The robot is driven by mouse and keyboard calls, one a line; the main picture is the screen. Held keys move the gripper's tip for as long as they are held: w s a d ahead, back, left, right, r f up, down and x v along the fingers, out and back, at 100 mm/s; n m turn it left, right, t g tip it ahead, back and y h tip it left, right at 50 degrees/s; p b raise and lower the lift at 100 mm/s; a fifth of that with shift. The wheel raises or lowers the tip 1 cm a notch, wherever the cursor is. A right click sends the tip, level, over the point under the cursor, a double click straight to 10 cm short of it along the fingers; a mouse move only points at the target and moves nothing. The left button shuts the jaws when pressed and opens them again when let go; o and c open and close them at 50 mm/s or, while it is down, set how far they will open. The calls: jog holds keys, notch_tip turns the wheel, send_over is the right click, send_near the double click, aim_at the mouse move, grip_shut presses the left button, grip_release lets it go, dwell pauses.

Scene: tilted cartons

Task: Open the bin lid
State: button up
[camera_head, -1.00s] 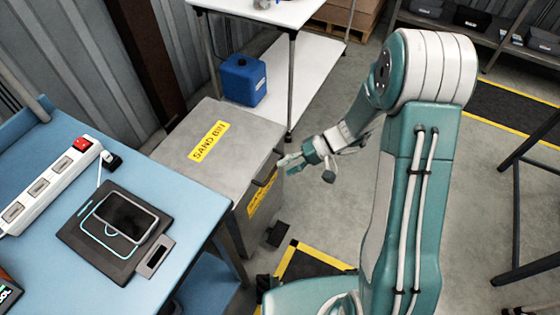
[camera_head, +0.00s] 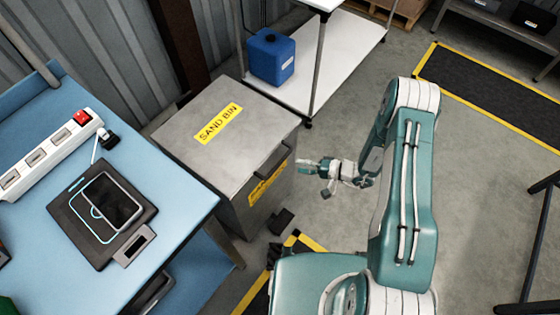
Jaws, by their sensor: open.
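The grey sand bin (camera_head: 234,195) stands on the floor left of my arm, with a yellow label on its front. Its flat lid (camera_head: 205,150) is shut and bears a yellow "SAND BIN" label (camera_head: 219,123). A dark handle (camera_head: 274,162) is on the lid's front edge. My gripper (camera_head: 303,166) is open and empty. It points left towards the bin's front, just to the right of the handle. I cannot tell the exact gap between the fingertips and the handle.
A blue table (camera_head: 185,230) with a power strip (camera_head: 45,153) and a phone on a dark pad (camera_head: 75,225) stands close on the left. A white shelf rack (camera_head: 335,50) with a blue jug (camera_head: 271,57) is behind the bin. A black pedal (camera_head: 281,221) sits at the bin's base.

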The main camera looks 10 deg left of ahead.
aim_at(279, 163)
jog(key=x, duration=0.8)
jog(key=shift+a, duration=0.1)
grip_shut()
